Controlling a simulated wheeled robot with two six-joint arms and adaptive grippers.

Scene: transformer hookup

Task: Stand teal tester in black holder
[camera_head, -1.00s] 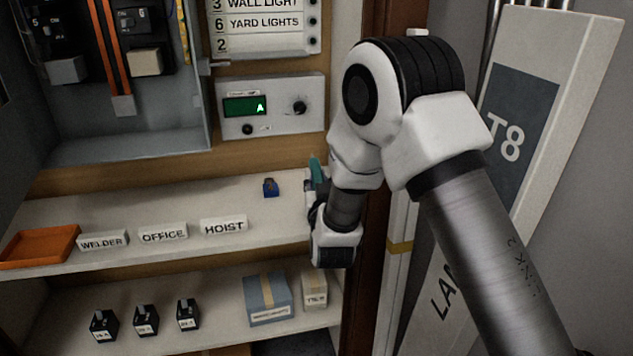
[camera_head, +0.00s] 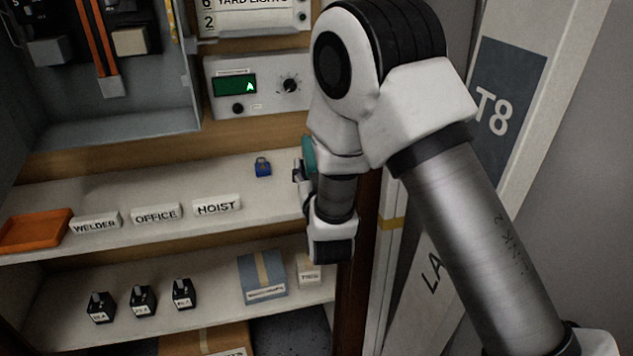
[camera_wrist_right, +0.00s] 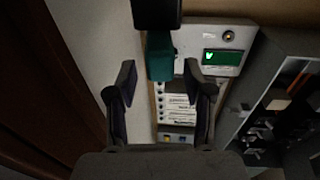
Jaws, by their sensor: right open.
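The teal tester (camera_head: 309,154) is upright at the right end of the upper shelf, partly hidden by my right arm in the head view. In the right wrist view, which is upside down, the teal tester (camera_wrist_right: 160,57) shows beyond and between the fingertips. A black block, apparently the black holder (camera_wrist_right: 157,13), adjoins its lower end. The tester appears to stand in it, but how deep I cannot tell. My right gripper (camera_wrist_right: 160,82) is open, with a finger on each side and gaps to the tester. My left gripper is in neither view.
The upper shelf (camera_head: 110,190) holds an orange tray (camera_head: 35,230), white label blocks (camera_head: 157,214) and a blue padlock (camera_head: 262,167). A panel with a green display (camera_head: 235,86) is above. A wooden post (camera_head: 352,290) and a leaning T8 box (camera_head: 520,75) are close on the right.

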